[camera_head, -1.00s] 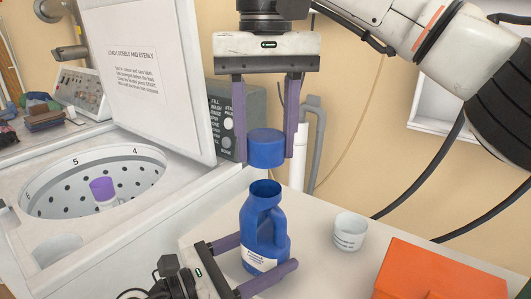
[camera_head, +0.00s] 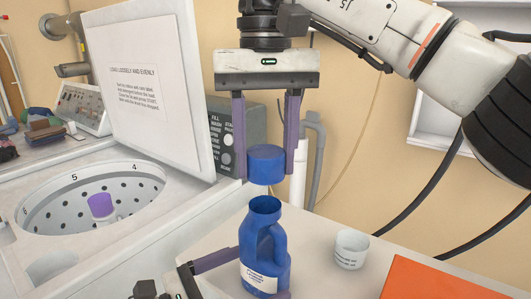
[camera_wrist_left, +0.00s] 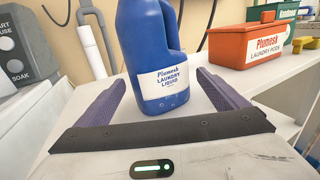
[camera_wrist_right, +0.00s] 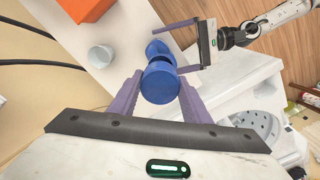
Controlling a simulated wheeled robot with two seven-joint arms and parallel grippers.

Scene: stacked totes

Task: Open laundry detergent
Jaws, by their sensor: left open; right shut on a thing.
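The blue detergent bottle (camera_head: 266,240) stands upright and uncapped on the white surface. Its white label shows in the left wrist view (camera_wrist_left: 172,82). The blue cap (camera_head: 266,164) is held above the bottle's open mouth, with a gap between them. My right gripper (camera_head: 267,158) is shut on the cap, which also shows in the right wrist view (camera_wrist_right: 160,83). My left gripper (camera_wrist_left: 168,92) is open, with its purple fingers on either side of the bottle and clear of it. In the head view its lower part is cut off by the frame edge.
A white cup (camera_head: 351,249) stands right of the bottle. An orange box (camera_head: 435,280) of laundry pods is further right. The open washer (camera_head: 75,238) with a purple-topped agitator is at left, its raised lid (camera_head: 145,85) near my right gripper.

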